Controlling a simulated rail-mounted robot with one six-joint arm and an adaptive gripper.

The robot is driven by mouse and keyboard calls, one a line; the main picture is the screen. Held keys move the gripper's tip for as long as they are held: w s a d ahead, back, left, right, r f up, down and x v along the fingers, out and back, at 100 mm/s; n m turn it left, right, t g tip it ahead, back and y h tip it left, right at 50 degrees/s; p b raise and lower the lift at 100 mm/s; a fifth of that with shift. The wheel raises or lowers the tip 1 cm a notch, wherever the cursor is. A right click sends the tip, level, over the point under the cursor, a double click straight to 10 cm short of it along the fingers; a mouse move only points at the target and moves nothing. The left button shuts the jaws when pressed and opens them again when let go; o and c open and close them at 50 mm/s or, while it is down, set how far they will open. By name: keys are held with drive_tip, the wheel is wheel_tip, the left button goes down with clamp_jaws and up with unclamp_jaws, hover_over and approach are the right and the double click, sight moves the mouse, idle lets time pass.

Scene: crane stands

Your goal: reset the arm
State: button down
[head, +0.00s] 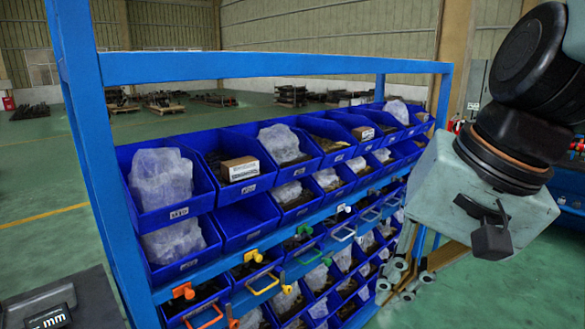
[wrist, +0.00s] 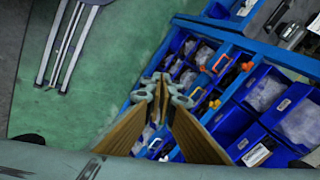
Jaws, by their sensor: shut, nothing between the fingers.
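My gripper (head: 396,281) hangs at the right of the head view, in front of the right end of the blue bin rack (head: 260,66). In the wrist view its two long brown fingers (wrist: 162,84) come together at the grey tips, and nothing shows between them. The wrist view looks down past the fingers onto the rack's blue bins (wrist: 264,92) and the green floor. The gripper appears apart from the rack, but the exact gap cannot be told.
The rack holds rows of bins with bagged parts, a small box (head: 240,168) and coloured handles (head: 265,284) along a lower rail. A grey folded frame (wrist: 70,45) lies on the floor. Open green floor (head: 45,165) shows left of the rack.

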drive_tip(key=s+d+n+h, duration=0.2)
drive_tip(key=s+d+n, duration=0.2)
drive_tip(key=s, duration=0.6)
drive_tip(key=d, duration=0.2)
drive_tip(key=shift+s+d+r+n+t+h, duration=0.2)
drive_tip(key=shift+s+d+n+t+h, duration=0.1)
drive_tip(key=shift+s+d+t+h, duration=0.1)
drive_tip(key=shift+a, duration=0.1)
idle(1.4)
